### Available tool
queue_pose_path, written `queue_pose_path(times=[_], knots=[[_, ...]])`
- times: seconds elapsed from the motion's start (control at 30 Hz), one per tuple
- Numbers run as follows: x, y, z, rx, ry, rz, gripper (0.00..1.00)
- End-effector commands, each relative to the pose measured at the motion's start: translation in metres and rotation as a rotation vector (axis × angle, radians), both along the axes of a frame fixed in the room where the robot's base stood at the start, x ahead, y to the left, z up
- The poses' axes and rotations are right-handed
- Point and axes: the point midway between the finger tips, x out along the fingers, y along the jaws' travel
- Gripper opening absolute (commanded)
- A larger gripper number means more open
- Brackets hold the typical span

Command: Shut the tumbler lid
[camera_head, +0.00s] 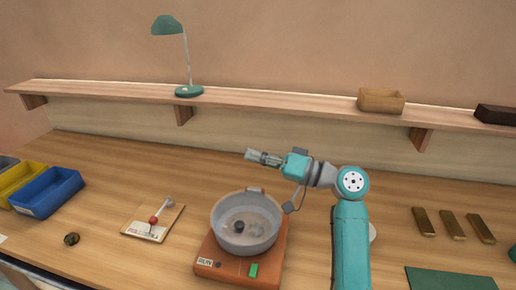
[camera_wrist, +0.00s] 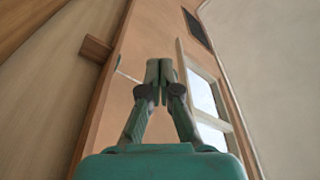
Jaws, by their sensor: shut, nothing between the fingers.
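The tumbler (camera_head: 246,240) is a round grey drum on an orange base (camera_head: 228,274) with a RUN label and a green button (camera_head: 253,270). Its top is open, and a dark round thing (camera_head: 239,227) shows inside. A small hinge-like tab (camera_head: 255,190) stands at its back rim. I cannot clearly make out the lid. My gripper (camera_head: 249,154) is shut and empty, above and behind the drum, pointing left and apart from it. In the wrist view its fingertips (camera_wrist: 159,70) meet.
A board with a red-knobbed lever (camera_head: 153,221) lies left of the tumbler. Yellow (camera_head: 20,182) and blue bins (camera_head: 47,192) stand far left. Brass bars (camera_head: 452,225) and a green mat (camera_head: 448,279) lie right. A shelf (camera_head: 270,99) with a lamp (camera_head: 188,91) runs behind.

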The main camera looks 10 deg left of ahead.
Motion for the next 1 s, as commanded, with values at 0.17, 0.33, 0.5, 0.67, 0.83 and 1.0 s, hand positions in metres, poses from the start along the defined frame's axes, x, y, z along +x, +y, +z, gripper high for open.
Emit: queue_pose_path(times=[0.17, 0.33, 0.5, 0.67, 0.83, 1.0], knots=[[-0.01, 0.001, -0.006, -0.003, -0.09, 0.0, 0.0], [-0.015, 0.001, -0.01, -0.004, -0.143, 0.0, 0.0], [-0.017, 0.001, -0.011, -0.005, -0.167, 0.0, 0.0], [-0.017, 0.001, -0.012, -0.006, -0.173, 0.0, 0.0], [-0.017, 0.001, -0.012, -0.006, -0.172, 0.0, 0.0], [-0.017, 0.001, -0.011, -0.006, -0.172, 0.0, 0.0]])
